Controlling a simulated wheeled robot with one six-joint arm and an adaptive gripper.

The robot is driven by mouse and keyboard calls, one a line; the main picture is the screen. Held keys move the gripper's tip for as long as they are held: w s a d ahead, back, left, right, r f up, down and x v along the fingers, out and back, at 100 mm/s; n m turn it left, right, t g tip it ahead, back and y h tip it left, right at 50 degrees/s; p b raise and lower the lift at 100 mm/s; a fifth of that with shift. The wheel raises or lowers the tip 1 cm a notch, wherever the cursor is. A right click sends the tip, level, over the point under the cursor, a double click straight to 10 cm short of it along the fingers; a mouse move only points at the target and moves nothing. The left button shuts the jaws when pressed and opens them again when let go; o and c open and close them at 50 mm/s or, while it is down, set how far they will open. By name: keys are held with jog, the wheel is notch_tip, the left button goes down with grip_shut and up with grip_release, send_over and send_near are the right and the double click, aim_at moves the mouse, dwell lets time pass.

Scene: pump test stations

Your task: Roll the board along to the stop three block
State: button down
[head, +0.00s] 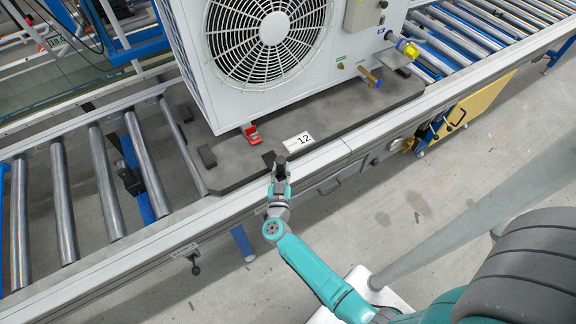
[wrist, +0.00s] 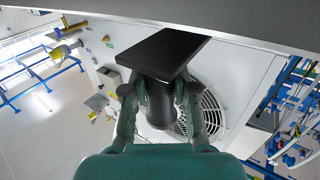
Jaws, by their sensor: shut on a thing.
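The board (head: 350,110) is a dark grey slab lying on the roller conveyor, with a white label reading 12 near its front edge. It carries a large white fan unit (head: 340,20). My gripper (head: 280,168) is at the board's front edge, left of the label. In the wrist view my gripper (wrist: 160,98) is shut on a black handle (wrist: 165,55) with a flat square top; its fingers stand on both sides of the handle's stem. A dark piece on a blue bracket (head: 130,180) sits between the rollers to the left. I cannot tell whether it is the stop three block.
Bare rollers (head: 63,200) lie left of the board, and more rollers (head: 470,30) lie to its right. The conveyor's front rail (head: 200,225) runs between my arm and the board. A yellow panel (head: 475,105) hangs below the rail at the right.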

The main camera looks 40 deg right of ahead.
jog(key=w+a, duration=0.1)
jog(key=a, duration=0.4)
jog(key=w+a, duration=0.1)
jog(key=a, duration=0.4)
jog(key=w+a, duration=0.2)
jog(key=a, duration=0.3)
jog(key=shift+r, duration=0.2)
jog(key=shift+w+a, duration=0.2)
jog(key=shift+a, duration=0.8)
jog(key=shift+w+a+f, duration=0.1)
jog(key=shift+w+a, duration=0.05)
jog(key=shift+a, duration=0.55)
jog(key=shift+w+a, duration=0.15)
jog(key=shift+a, duration=0.75)
jog(key=shift+w+a+f, duration=0.1)
jog(key=shift+w+a, duration=0.05)
jog(key=shift+a, duration=0.45)
jog(key=shift+w+a, duration=0.15)
jog(key=shift+a, duration=0.65)
jog(key=shift+w+a, duration=0.15)
jog(key=shift+a, duration=0.4)
